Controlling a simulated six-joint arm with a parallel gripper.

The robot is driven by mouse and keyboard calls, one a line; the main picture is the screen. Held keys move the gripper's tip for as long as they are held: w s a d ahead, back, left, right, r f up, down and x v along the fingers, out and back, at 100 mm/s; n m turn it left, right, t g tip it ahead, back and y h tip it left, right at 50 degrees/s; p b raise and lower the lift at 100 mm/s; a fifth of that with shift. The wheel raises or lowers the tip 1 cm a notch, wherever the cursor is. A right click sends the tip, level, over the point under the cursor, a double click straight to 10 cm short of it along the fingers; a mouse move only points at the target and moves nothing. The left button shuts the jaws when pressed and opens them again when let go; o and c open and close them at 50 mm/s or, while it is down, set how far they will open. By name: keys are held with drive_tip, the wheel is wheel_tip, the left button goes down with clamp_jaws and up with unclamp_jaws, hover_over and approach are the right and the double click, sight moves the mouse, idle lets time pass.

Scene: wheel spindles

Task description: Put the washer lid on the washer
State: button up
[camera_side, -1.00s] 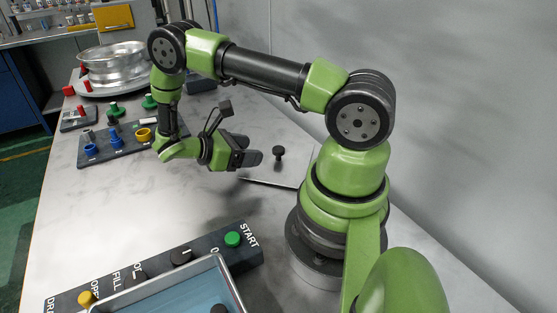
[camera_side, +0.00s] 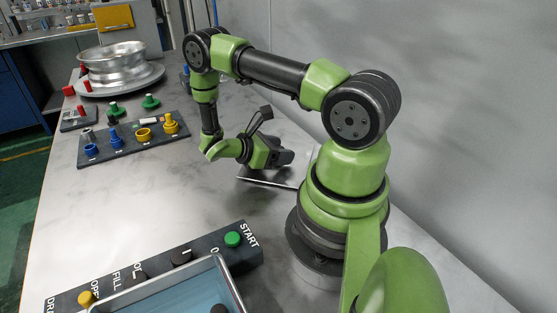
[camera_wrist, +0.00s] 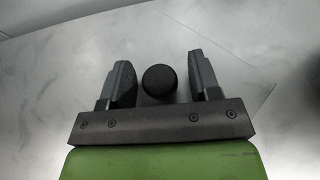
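The washer (camera_side: 225,275) is a metal-rimmed basin with a blue inside at the bottom of the side view, partly cut off. The washer lid (camera_side: 262,181) lies flat on the table in front of my base; its plate is hard to tell from the table. Its round black knob (camera_wrist: 160,80) shows in the wrist view, between the two fingers. My gripper (camera_wrist: 160,82) is open, with a gap on each side of the knob. In the side view my gripper (camera_side: 285,157) is low over the lid and hides the knob.
A control panel (camera_side: 205,252) with buttons stands along the washer's far side. A dark rack (camera_side: 135,148) with blue and yellow parts, green parts (camera_side: 151,102) and a metal wheel (camera_side: 112,68) on a round plate are at the back left. The middle of the table is clear.

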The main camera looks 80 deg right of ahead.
clamp_jaws()
drive_tip(key=shift+r, duration=0.1)
wheel_tip(320, 180, up, 10)
drive_tip(key=shift+w, duration=0.1)
drive_tip(key=w+a+r+n+t, duration=0.4)
drive_tip(key=w+a+n+t, duration=0.3)
drive_tip(key=a+n+t, duration=0.1)
drive_tip(key=w+a+r+n+t+h, duration=0.1)
drive_tip(key=w+a+r+n+t, duration=0.3)
drive_tip(key=w+a+n+t, duration=0.3)
drive_tip(key=a+n+t, duration=0.1)
drive_tip(key=a+t, duration=0.2)
drive_tip(key=a, duration=0.3)
drive_tip(key=shift+r+n, duration=0.4)
drive_tip(key=shift+w, duration=0.1)
